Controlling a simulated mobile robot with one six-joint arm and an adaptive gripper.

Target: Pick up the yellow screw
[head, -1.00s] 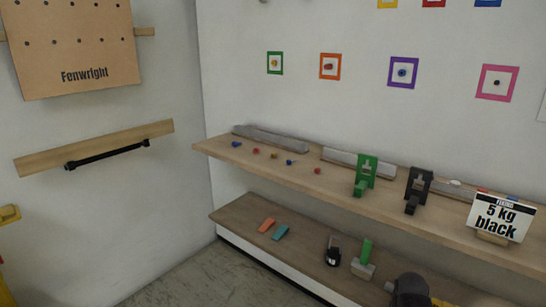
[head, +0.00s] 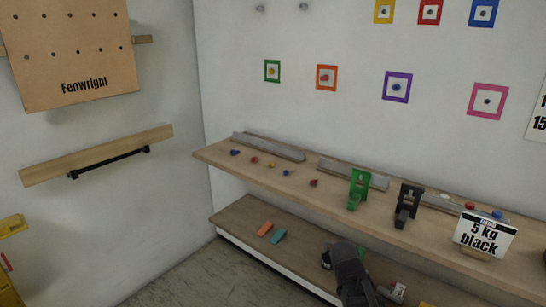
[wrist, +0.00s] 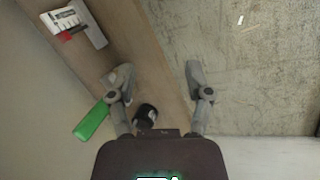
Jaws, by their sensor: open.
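The yellow screw (head: 271,165) lies on the upper wooden shelf (head: 340,197) in the head view, in a loose row with blue and red screws on either side of it. It is small, and the wrist view does not show it. My gripper (wrist: 155,76) is open and empty in the wrist view, its two grey fingers spread apart over the edge of the lower shelf and the floor. In the head view my dark arm end (head: 352,280) is at the bottom, in front of the lower shelf, below and to the right of the yellow screw.
A red screw (head: 254,160) and a blue screw (head: 288,173) flank the yellow one. A grey rail (head: 268,147) lies behind them. Green (head: 359,188) and black (head: 407,205) holders and a "5 kg black" sign (head: 484,239) stand to the right. Orange (head: 265,229) and teal (head: 279,236) pieces lie below.

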